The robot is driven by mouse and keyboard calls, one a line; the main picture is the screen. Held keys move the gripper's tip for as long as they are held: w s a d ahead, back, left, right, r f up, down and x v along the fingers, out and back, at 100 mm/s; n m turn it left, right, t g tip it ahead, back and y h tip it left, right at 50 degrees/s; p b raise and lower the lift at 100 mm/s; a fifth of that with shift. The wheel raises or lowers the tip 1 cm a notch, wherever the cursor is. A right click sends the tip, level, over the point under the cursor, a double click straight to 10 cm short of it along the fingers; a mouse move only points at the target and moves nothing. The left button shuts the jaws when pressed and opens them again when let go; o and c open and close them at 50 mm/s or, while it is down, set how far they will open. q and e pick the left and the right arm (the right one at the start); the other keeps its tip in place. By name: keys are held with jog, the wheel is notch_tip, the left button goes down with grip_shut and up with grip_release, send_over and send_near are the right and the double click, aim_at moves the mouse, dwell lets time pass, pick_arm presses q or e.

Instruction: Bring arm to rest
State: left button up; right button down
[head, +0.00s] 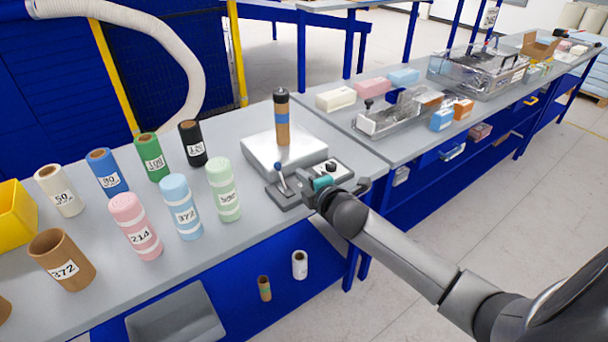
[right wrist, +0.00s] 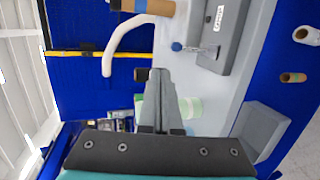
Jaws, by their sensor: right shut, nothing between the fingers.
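My right gripper (head: 312,198) is shut and empty over the front of the grey table, close beside the joystick control box (head: 290,192). In the right wrist view its fingers (right wrist: 158,128) are together, with the pale green roll partly hidden behind them. The box's lever with a blue knob (head: 280,168) stands upright; the knob also shows in the right wrist view (right wrist: 177,47). My right arm (head: 400,255) reaches in from the lower right. My left gripper is not in view.
Behind the box is a pale square platform (head: 262,150) with a brown, blue-banded cylinder (head: 282,120) upright on it. Several numbered rolls stand to the left, the pale green one (head: 222,190) nearest. A grey bin (head: 178,318) is below the front edge.

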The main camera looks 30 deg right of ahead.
jog(key=shift+s+r, duration=0.15)
jog(key=shift+s, duration=0.1)
dwell(0.4)
